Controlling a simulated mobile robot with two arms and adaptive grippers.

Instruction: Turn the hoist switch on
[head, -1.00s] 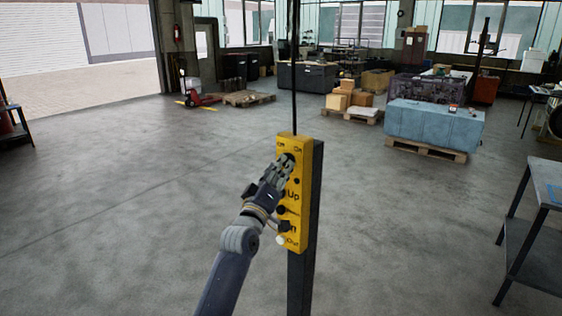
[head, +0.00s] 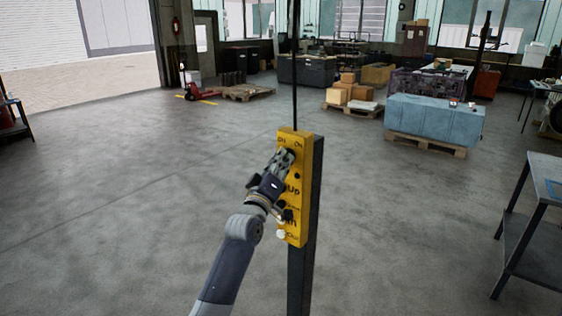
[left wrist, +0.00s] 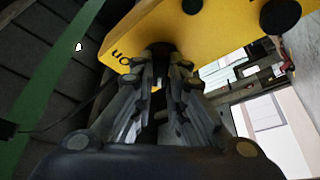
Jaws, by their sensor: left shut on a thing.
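The yellow hoist control box (head: 295,222) is mounted on a dark post in the middle of the head view. Off and On are marked along its top edge, with Up and other labels below. My left gripper (head: 288,155) is at the upper part of the box, shut on the dark hoist switch (left wrist: 160,47) below those two marks. In the left wrist view the fingers (left wrist: 162,75) lie on both sides of the switch, near the On mark. The fingers hide most of the switch, so I cannot tell its setting. My right gripper is not in view.
A dark post (head: 302,285) carries the box, and a black cable (head: 295,70) rises above it. A grey metal table (head: 545,180) stands at the right. A blue block (head: 430,122) on a pallet and cardboard boxes (head: 350,94) are farther back. The floor at left is clear.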

